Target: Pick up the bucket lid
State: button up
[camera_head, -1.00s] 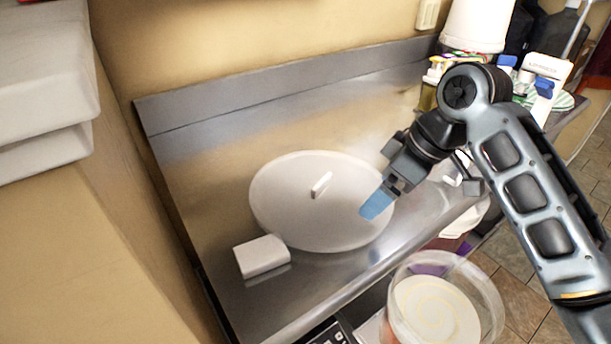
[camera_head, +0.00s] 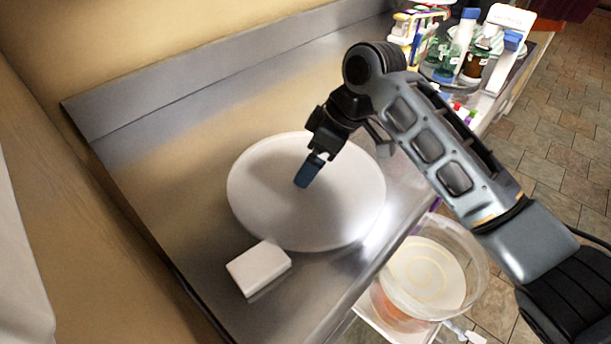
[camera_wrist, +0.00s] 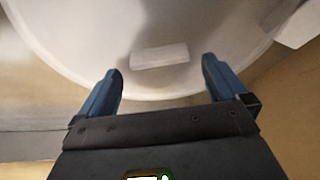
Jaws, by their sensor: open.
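The bucket lid (camera_head: 345,205) is a large white disc lying flat on the steel counter in the head view. In the wrist view the lid (camera_wrist: 90,60) fills much of the upper picture, with a raised white handle bar (camera_wrist: 160,56) on it. My gripper (camera_head: 303,180) is over the lid in the head view, and it hides the handle there. In the wrist view my gripper (camera_wrist: 162,80) is open, with its two blue fingers apart and empty. The handle lies just beyond the fingertips, roughly centred between them. I cannot tell the exact height of the fingers above the lid.
A white block (camera_head: 258,268) sits on the counter (camera_head: 165,180) close to the lid's near left edge. A clear bucket (camera_head: 430,280) stands below, past the counter's front edge. Several bottles and a rack (camera_head: 415,30) stand at the far right. The counter's left part is clear.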

jog(key=shift+x, duration=1.3)
jog(key=shift+c, duration=0.4)
jog(key=c, duration=1.1)
jog(key=shift+r, duration=0.1)
